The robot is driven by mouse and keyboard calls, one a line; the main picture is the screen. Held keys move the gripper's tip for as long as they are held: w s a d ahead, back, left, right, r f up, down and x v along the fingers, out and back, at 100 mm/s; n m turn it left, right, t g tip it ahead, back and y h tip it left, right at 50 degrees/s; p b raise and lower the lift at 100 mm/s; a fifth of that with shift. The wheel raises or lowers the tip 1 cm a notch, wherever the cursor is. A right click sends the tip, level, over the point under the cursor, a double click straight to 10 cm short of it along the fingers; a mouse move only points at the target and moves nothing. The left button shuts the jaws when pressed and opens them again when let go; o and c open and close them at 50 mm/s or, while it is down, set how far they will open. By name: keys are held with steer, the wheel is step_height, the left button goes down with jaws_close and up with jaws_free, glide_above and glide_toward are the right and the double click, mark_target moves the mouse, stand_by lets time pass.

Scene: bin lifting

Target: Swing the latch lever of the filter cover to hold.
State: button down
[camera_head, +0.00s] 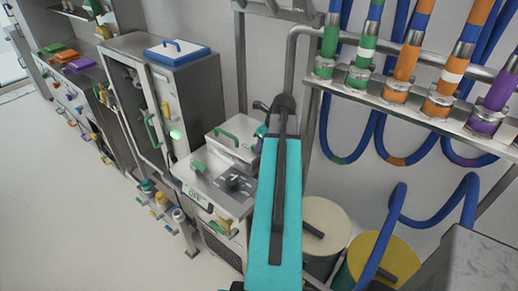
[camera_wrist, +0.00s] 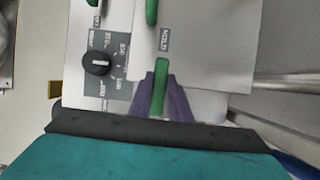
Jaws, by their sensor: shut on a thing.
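The green latch lever (camera_wrist: 161,70) stands upright in the wrist view, its top just below a grey HOLD label (camera_wrist: 165,40). My gripper (camera_wrist: 161,82) is shut on the lever, with a purple finger on each side of it. The lever's lower end is hidden by my gripper. The pale filter cover (camera_wrist: 205,50) lies behind and above it, with a green handle (camera_wrist: 152,12). In the head view the cover's green handle (camera_head: 222,133) shows on top of the unit, but my arm hides the lever and my fingers.
A black dial (camera_wrist: 100,63) on a grey label plate sits left of the lever; it also shows in the head view (camera_head: 235,184). Pipes with coloured bands and blue hoses (camera_head: 345,157) hang at right. Drums (camera_head: 322,213) stand below. Open floor lies at left.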

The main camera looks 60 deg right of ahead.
steer(key=shift+d, duration=0.1)
steer(key=c, duration=1.6)
jaws_free()
steer(key=shift+s, duration=0.1)
steer(key=shift+c, duration=0.2)
steer(key=shift+r, duration=0.15)
steer(key=b+v, duration=0.3)
steer(key=v, duration=1)
steer(key=shift+r+b, duration=0.25)
steer(key=shift+b, duration=0.05)
